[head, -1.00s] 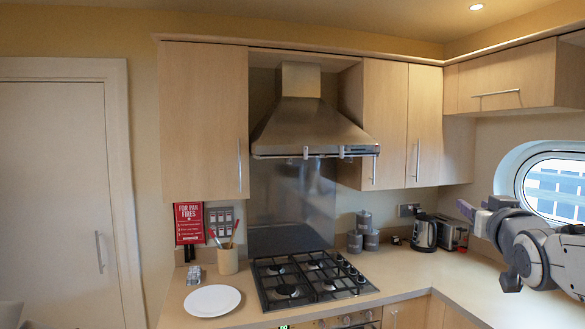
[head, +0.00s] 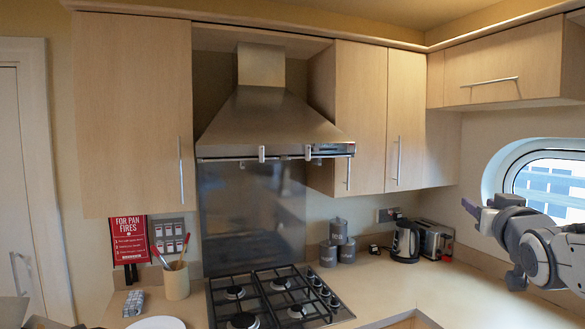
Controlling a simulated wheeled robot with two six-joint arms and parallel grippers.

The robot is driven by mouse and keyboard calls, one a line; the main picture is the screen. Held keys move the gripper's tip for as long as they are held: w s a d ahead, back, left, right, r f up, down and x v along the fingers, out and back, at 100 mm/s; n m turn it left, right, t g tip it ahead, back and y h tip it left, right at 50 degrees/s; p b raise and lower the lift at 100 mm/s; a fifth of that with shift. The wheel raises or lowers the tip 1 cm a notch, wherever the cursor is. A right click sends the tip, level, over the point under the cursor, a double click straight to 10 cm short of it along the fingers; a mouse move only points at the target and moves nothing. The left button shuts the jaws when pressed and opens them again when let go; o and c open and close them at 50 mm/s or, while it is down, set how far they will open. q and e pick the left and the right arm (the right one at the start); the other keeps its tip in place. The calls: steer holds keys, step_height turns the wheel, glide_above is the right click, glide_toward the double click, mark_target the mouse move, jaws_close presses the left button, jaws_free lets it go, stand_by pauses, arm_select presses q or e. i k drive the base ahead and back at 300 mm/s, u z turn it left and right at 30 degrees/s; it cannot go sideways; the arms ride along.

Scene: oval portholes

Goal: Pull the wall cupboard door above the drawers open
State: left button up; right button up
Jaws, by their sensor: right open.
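Several light wood wall cupboard doors are in the head view, all shut. A tall one (head: 135,115) hangs left of the hood, with an upright bar handle (head: 181,170) at its right edge. Two narrow doors (head: 362,110) (head: 405,115) hang right of the hood, each with an upright handle. A wide door (head: 505,65) at the far right has a long horizontal handle (head: 490,82). No drawers show clearly, so I cannot tell which door is above them. My right gripper (head: 474,208) is open and empty, below the wide door and in front of the oval window. My left gripper is not in view.
The steel hood (head: 270,125) juts out above the gas hob (head: 270,298). The kettle (head: 405,240), toaster (head: 435,238), grey canisters (head: 339,240) and utensil pot (head: 176,281) stand on the worktop (head: 410,287). The worktop's right part is clear.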

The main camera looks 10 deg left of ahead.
mark_target(133, 76)
steer(key=u, duration=0.4)
steer(key=i, duration=0.85)
steer(key=u, duration=0.95)
steer(key=i, duration=0.35)
steer(key=u, duration=0.25)
